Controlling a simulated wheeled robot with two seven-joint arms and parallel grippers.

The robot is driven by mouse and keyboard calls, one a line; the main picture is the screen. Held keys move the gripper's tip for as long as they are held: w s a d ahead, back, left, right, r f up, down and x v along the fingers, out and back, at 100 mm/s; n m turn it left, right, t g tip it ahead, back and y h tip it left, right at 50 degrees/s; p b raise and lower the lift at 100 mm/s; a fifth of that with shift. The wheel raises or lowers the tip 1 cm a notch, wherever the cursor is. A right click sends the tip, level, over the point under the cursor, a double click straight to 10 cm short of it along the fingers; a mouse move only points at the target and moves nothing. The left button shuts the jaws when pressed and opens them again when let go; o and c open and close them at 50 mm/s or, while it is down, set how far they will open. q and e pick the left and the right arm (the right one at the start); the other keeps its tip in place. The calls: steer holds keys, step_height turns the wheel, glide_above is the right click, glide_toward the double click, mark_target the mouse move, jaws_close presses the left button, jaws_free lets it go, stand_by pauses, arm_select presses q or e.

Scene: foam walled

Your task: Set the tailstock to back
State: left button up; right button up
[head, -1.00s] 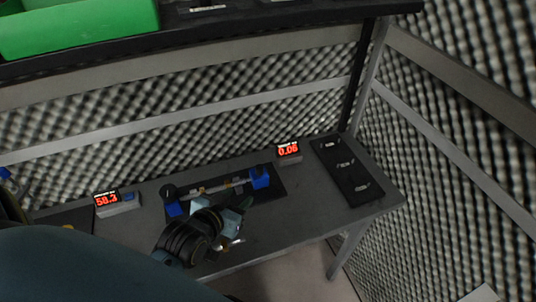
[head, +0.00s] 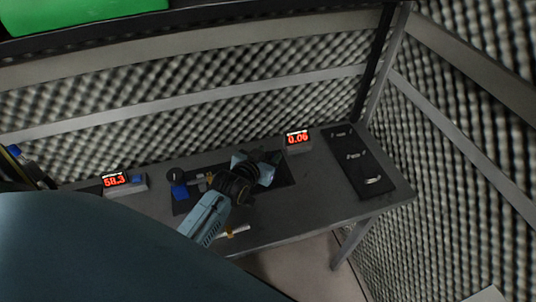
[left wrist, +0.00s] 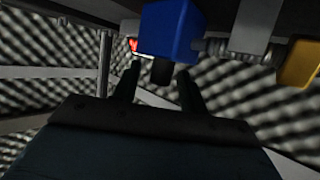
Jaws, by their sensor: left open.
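A small lathe-like device lies on a dark mat (head: 284,178) on the grey bench. Its left blue end block (head: 179,191) shows in the head view; my gripper and wrist cover its right end. My left gripper (head: 268,165) is open over that right end. In the left wrist view, a blue block (left wrist: 168,32), which I take for the tailstock, has a dark stub (left wrist: 162,71) between the tips of my open left gripper (left wrist: 158,85). I cannot tell whether the fingers touch the stub. A grey rod (left wrist: 215,47) runs from the block towards an orange-yellow piece (left wrist: 299,63). My right gripper is not in view.
Red displays stand left (head: 115,180) and right (head: 297,138) of the device. A black panel with several handles (head: 358,165) lies at the bench's right. A pale rod-like item (head: 232,232) lies near the front edge. A shelf with a green bin (head: 70,14) hangs above.

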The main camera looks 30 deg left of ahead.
arm_select(q)
steer(key=shift+w+f, duration=0.1)
steer(key=shift+w, duration=0.15)
jaws_close()
